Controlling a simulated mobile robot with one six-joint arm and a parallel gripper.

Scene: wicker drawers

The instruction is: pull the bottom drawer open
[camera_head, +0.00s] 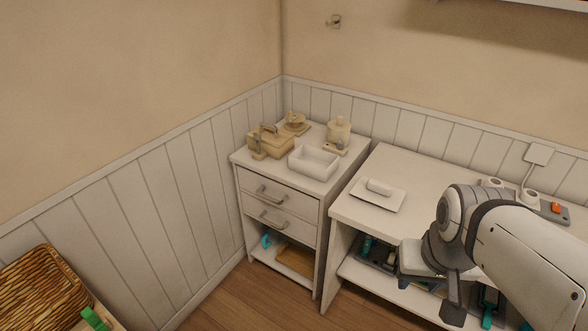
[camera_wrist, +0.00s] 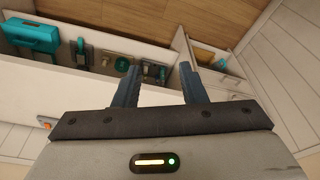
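A small white cabinet (camera_head: 246,232) stands in the corner in the head view. It has two drawers with bar handles above an open shelf. Its lower drawer (camera_head: 297,232) looks shut, with a metal handle (camera_head: 272,220) across its front. The drawer above it (camera_head: 300,204) looks shut too. My gripper (camera_head: 452,300) is to the right of this cabinet, in front of the white bench, and points downward. In the wrist view, my gripper's two dark fingers (camera_wrist: 160,76) stand apart with nothing between them.
The white bench (camera_head: 350,212) stands right of the cabinet, with tools on its lower shelf. A teal case (camera_wrist: 30,36) shows there in the wrist view. A white bin (camera_head: 314,170) sits on the cabinet. A wicker basket (camera_head: 45,290) is at lower left. Wooden floor before the cabinet looks clear.

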